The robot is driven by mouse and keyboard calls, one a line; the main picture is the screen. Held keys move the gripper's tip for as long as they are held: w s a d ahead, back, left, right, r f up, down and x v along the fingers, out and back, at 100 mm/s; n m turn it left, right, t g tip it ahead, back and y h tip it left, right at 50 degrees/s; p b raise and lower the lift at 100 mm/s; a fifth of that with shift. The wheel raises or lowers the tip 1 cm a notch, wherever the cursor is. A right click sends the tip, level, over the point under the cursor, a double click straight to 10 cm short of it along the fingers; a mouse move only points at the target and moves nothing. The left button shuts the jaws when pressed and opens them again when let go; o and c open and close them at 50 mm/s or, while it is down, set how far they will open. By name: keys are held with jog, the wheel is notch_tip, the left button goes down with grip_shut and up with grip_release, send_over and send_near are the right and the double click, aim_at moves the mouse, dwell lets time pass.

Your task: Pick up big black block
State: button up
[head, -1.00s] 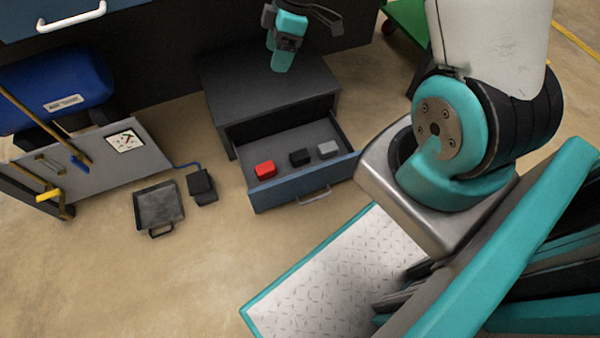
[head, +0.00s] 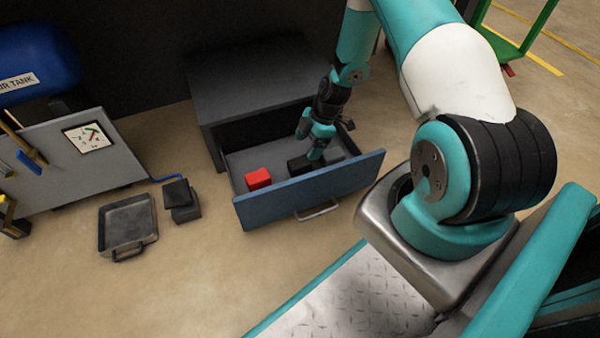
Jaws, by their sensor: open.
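The black block (head: 298,165) lies in the open drawer (head: 345,188), between the red block and the grey block. My gripper (head: 315,155) reaches down into the drawer, open, at the right side of the black block. It hides part of that block's right end. I cannot tell whether the fingers touch the block or stand around it.
A red block (head: 258,179) lies left of the black one. A grey block (head: 334,158) is partly hidden by my gripper. The drawer's front wall (head: 262,208) and the dark cabinet (head: 255,80) border the space. A pan (head: 127,225) and a black pedal (head: 181,200) lie on the floor.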

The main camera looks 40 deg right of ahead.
aim_at(301, 161)
jog(key=b+x, duration=0.1)
jog(key=x, duration=0.2)
jog(key=shift+a+f, duration=0.1)
jog(key=shift+f, duration=0.3)
jog(key=b+x, duration=0.5)
jog(key=shift+d+f, duration=0.25)
jog(key=shift+d, duration=0.1)
jog(key=shift+r, duration=0.15)
jog(key=c, duration=1.1)
jog(key=shift+r, duration=0.1)
